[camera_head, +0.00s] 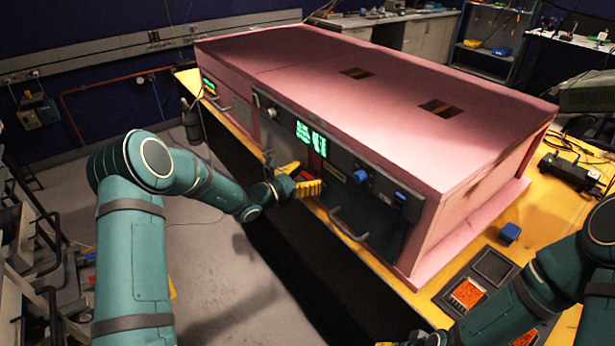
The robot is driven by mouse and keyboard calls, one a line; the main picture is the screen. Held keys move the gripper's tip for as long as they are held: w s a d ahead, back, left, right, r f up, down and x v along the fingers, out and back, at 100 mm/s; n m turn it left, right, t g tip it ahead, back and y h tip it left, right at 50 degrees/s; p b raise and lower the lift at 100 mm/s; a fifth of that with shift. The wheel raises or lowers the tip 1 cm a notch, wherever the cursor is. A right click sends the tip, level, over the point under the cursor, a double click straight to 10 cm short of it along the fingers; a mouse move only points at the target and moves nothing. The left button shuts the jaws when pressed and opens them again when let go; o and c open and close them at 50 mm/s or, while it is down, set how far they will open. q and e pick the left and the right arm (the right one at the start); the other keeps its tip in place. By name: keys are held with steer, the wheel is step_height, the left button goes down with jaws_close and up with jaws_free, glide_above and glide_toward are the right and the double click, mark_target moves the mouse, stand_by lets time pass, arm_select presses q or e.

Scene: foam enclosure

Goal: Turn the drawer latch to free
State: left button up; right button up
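The pink enclosure (380,110) stands on a yellow bench, with dark control panels along its front. My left gripper (299,178) is at the middle of this front, below a green display (311,138). Its two yellow fingers appear apart, and I cannot tell whether they touch anything. No part is clearly recognisable as the drawer latch; the gripper hides some of the front. Blue knobs (361,176) sit on the panel to the right, above a curved handle (349,225). My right arm reaches in at the lower right, its gripper mostly cut off by the bottom edge.
The yellow bench top (520,215) carries a small blue block (510,233), a dark tray (476,281) with orange contents and a black device (570,172). Another handle (217,103) projects at the front's left end. Grey floor (225,270) is open before the bench.

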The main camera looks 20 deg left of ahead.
arm_select(q)
steer(key=shift+r, duration=0.1)
steer(key=c, duration=0.6)
steer(key=shift+o, duration=0.2)
